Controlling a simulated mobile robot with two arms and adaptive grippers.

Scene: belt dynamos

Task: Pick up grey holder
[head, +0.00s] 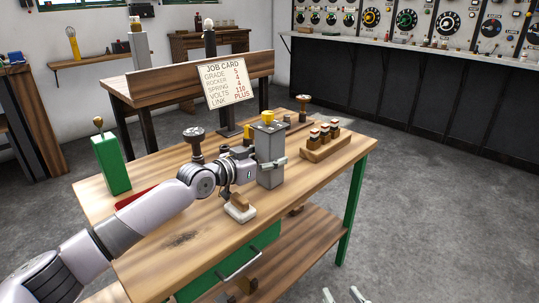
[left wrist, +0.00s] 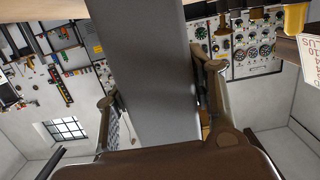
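The grey holder (head: 269,150) is an upright grey box on the wooden workbench, with a yellow piece on top. My left gripper (head: 262,164) reaches it from the left at mid-height. In the left wrist view the grey holder (left wrist: 155,75) fills the space between the fingers of my left gripper (left wrist: 155,95), with one finger against each side. Its base appears to be on the bench top; I see no clear gap below it. My right gripper (head: 342,295) shows only as two separated fingertips at the bottom edge, with nothing between them.
A small white block with a brown top (head: 239,209) stands just in front of the holder. A wooden rack with several dark pieces (head: 324,143) is to its right.

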